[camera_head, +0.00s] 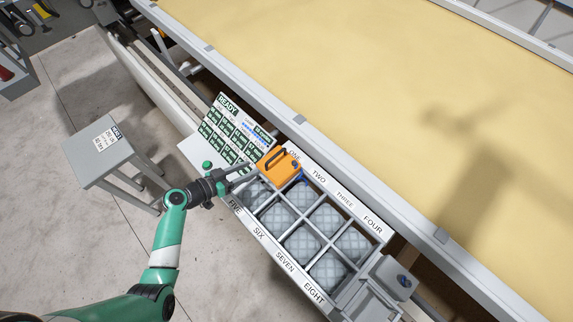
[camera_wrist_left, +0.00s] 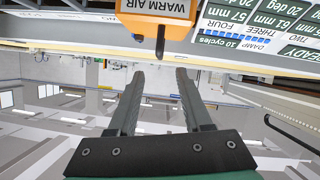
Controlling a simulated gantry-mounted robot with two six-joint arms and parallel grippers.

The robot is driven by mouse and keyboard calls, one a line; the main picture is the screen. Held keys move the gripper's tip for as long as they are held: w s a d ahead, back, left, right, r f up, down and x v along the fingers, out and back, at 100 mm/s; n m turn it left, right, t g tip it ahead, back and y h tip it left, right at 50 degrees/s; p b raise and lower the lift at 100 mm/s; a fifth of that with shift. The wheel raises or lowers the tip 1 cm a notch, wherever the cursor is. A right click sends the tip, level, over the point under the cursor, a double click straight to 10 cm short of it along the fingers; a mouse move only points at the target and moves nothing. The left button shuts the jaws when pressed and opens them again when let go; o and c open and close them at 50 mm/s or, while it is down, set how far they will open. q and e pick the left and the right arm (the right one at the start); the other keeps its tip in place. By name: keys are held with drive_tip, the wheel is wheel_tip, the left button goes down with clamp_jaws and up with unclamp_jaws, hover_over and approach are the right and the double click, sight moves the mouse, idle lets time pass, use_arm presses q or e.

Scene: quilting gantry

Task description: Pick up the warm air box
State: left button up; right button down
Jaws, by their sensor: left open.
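The warm air box is an orange box (camera_head: 284,170) with a dark handle on top. It sits at the upper left corner of the compartment rack, by the label ONE. In the left wrist view the orange box (camera_wrist_left: 126,22), labelled WARM AIR, is at the top edge and partly cut off. My left gripper (camera_head: 249,174) is just left of the box, its fingers pointing toward it. In the left wrist view the gripper (camera_wrist_left: 158,78) has its two fingers apart with nothing between them. My right gripper is not in view.
The grey rack (camera_head: 322,241) holds pale quilted pads in several numbered compartments. A green-and-white READY board (camera_head: 235,130) stands behind the gripper. A grey stool (camera_head: 112,152) is at left on open floor. A long yellow quilting bed (camera_head: 350,70) fills the upper right.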

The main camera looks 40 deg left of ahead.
sight(274, 157)
use_arm(q)
drive_tip(key=b+x, duration=0.5)
drive_tip(key=x, duration=0.1)
drive_tip(key=shift+a+r+b, duration=0.1)
drive_tip(key=shift+a+b, duration=0.1)
drive_tip(key=shift+b, duration=0.2)
drive_tip(key=shift+x, duration=2.9)
drive_tip(key=shift+d+r, duration=0.1)
drive_tip(key=shift+d, duration=0.05)
clamp_jaws()
drive_tip(key=shift+r, duration=0.1)
